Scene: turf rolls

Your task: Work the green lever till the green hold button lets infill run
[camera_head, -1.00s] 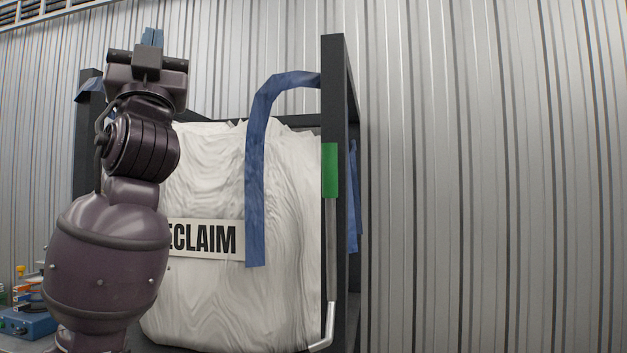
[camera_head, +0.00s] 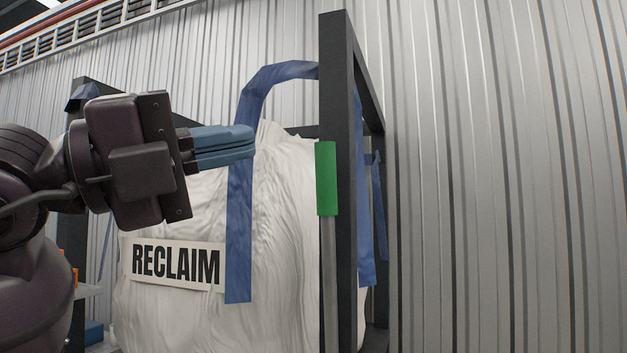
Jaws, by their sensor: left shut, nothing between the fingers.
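The green lever grip (camera_head: 326,178) stands upright on a grey metal rod (camera_head: 329,275), beside the dark frame post at the right of the white bag. My left gripper (camera_head: 252,143) is shut and empty. Its blue fingers point right towards the lever, apart from it in the picture, in front of the bag and its blue strap. My right gripper is not in view. No green hold button shows.
A large white bag (camera_head: 285,220) labelled RECLAIM hangs in a dark frame (camera_head: 340,60) with blue straps (camera_head: 240,240). A corrugated metal wall (camera_head: 500,180) stands behind. The area right of the frame looks clear.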

